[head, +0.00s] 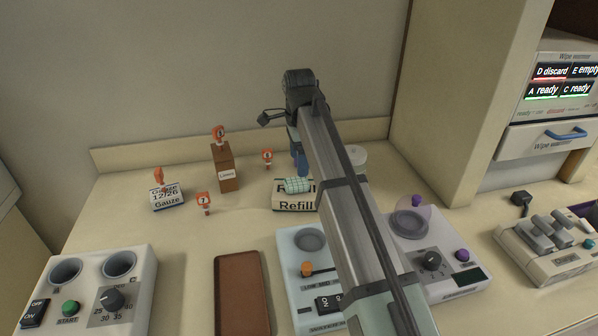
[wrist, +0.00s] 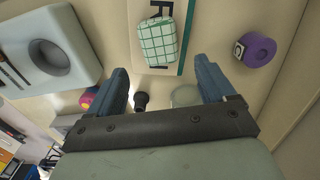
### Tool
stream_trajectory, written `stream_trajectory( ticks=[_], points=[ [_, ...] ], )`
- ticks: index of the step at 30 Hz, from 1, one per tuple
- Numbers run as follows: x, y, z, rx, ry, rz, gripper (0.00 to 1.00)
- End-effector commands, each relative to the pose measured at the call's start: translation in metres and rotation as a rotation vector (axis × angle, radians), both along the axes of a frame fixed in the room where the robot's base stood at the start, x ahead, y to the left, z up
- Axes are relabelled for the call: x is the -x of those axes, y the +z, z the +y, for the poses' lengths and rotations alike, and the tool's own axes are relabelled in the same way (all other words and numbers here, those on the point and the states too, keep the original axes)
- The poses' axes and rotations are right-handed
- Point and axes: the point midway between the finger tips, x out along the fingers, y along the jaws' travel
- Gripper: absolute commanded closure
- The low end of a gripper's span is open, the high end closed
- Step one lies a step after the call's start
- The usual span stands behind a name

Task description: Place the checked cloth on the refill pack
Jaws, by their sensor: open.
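The checked cloth (head: 298,185) is a small pale green folded pad with dark grid lines. It lies on top of the refill pack (head: 292,206), a cream box with black lettering; my arm hides the pack's right part. The wrist view shows the cloth (wrist: 156,42) resting on the pack (wrist: 180,66), lettering showing at both ends and a teal stripe beside it. My gripper (head: 300,165) is above and behind the cloth in the head view. In the wrist view my gripper (wrist: 164,88) is open and empty, its blue fingers apart from the cloth.
A gauze pack (head: 168,201), a brown block (head: 226,168) and orange numbered markers stand left. A brown tray (head: 242,290) lies in front, between devices with cups and knobs (head: 105,290). A purple roll (wrist: 255,49) shows in the wrist view. A wall closes the back.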

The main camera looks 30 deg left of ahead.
Motion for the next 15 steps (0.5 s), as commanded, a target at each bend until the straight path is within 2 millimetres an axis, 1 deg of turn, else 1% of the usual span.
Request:
stream_trajectory(
  ticks=[1,3,6,10,15],
  points=[
    [-0.001,0.010,0.001,-0.001,0.000,-0.001,0.17],
    [-0.001,0.022,0.001,-0.001,0.000,-0.001,0.17],
    [-0.001,0.034,0.001,-0.001,0.000,-0.001,0.17],
    [0.000,0.045,0.000,-0.001,0.000,-0.001,0.17],
    [0.000,0.050,0.000,0.000,0.000,0.000,0.17]
  ],
)
